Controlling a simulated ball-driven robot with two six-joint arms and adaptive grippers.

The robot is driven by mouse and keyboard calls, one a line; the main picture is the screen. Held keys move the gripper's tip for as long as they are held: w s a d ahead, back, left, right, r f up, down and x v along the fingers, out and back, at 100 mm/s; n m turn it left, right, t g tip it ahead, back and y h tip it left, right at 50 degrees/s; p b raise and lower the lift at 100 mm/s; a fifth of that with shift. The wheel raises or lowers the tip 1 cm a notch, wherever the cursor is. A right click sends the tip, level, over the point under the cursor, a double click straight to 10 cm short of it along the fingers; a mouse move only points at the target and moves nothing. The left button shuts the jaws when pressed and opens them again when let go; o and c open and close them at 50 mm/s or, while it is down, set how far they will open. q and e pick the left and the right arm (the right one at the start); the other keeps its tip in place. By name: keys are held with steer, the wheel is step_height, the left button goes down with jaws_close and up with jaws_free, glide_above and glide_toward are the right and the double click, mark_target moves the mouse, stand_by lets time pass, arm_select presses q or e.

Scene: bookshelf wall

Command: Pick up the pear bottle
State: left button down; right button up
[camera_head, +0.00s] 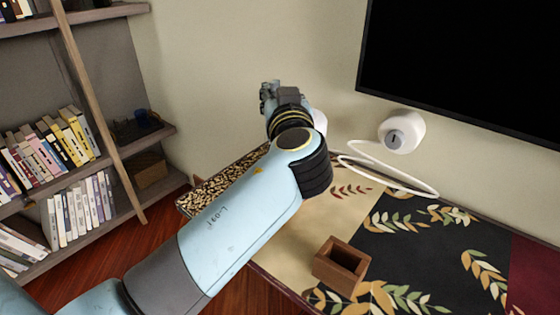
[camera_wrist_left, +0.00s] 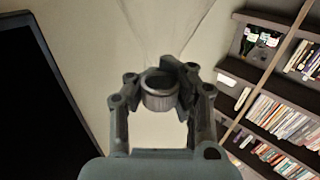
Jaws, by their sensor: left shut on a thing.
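My left gripper (camera_head: 268,92) is raised in front of the wall, above the far side of the table, and its fingertips are hard to make out in the head view. In the left wrist view, the left gripper (camera_wrist_left: 162,84) is shut on a short ribbed grey cylinder with a dark top. This looks like the neck or cap of the pear bottle (camera_wrist_left: 160,99). A faint see-through shape flares out beyond it, perhaps the bottle's body. I cannot make out the bottle in the head view. My right gripper is not in view.
The patterned table (camera_head: 408,246) holds a small open wooden box (camera_head: 341,266). A white round device (camera_head: 402,131) with a cable is by the wall, below a black screen (camera_head: 462,62). A bookshelf (camera_head: 122,146) stands at the left. A leopard-patterned item (camera_head: 205,196) lies at the table's left edge.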

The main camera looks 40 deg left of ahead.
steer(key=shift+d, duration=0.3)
arm_select(q)
steer(key=shift+r, duration=0.2)
